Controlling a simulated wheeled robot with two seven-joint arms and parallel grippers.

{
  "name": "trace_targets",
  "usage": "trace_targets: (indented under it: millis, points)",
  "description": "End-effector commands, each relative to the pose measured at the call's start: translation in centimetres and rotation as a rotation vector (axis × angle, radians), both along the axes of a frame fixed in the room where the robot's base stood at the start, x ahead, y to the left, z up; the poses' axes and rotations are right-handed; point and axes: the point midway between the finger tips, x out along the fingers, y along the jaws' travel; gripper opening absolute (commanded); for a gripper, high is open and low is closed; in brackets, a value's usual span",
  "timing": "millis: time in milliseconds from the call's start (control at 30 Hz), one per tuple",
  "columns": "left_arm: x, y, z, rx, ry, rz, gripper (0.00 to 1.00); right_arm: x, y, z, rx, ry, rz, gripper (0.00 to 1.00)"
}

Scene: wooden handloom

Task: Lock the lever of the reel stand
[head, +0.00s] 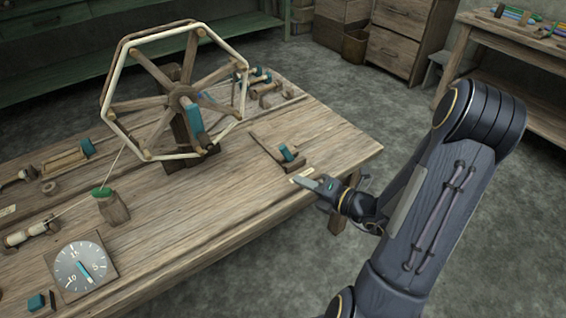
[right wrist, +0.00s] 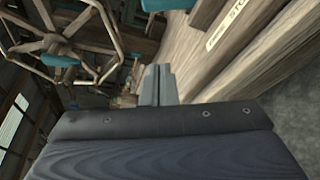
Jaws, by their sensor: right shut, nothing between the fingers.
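The reel stand (head: 178,138) holds a large hexagonal wooden reel (head: 109,82) wound with pale yarn, with a teal piece (head: 194,118) at its hub. A small wooden part with a teal block (head: 288,154) sits near the table's right edge; I cannot tell for sure if this is the lever. My right gripper (head: 305,181) is shut and empty beside the table's edge, close to that part and apart from the reel. Its fingers also show shut in the right wrist view (right wrist: 158,84), with the reel (right wrist: 82,35) at upper left. My left gripper is not in view.
A pale label (right wrist: 228,28), partly readable as "STO", is on the table edge. A dial (head: 82,267), a small post with a green top (head: 113,207) and spools (head: 28,235) are on the table (head: 200,230). The table's front middle is clear.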

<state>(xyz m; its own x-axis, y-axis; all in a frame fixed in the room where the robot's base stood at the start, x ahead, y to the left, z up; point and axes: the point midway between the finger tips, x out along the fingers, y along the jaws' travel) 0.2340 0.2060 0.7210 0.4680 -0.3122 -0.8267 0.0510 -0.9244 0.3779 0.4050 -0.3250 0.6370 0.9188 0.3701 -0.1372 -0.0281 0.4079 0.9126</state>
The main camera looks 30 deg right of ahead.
Motion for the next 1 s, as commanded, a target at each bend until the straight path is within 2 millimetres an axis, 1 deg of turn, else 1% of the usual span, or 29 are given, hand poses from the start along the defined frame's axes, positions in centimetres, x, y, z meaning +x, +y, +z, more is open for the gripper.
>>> trace_targets:
  millis: [233,367,467,800,867,900,1000]
  points:
    - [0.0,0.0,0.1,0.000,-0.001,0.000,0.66,0.0,0.1,0.1,-0.003,-0.001,0.003,0.00]
    - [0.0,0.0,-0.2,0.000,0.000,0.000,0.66,0.7,0.4,-0.1,-0.004,-0.003,0.006,0.00]
    - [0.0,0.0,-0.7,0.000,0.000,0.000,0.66,1.9,1.0,-0.4,-0.004,-0.003,0.008,0.00]
    - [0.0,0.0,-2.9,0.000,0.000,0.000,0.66,8.5,3.7,-1.4,-0.005,-0.005,0.010,0.00]
    - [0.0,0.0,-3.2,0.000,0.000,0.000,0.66,9.5,4.1,-1.5,-0.004,-0.005,0.009,0.00]
    - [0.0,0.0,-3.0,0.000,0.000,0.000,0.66,9.4,2.9,-0.9,-0.010,-0.006,-0.001,0.00]
    - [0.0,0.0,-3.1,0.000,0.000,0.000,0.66,9.4,1.6,-0.2,-0.009,-0.005,0.000,0.00]
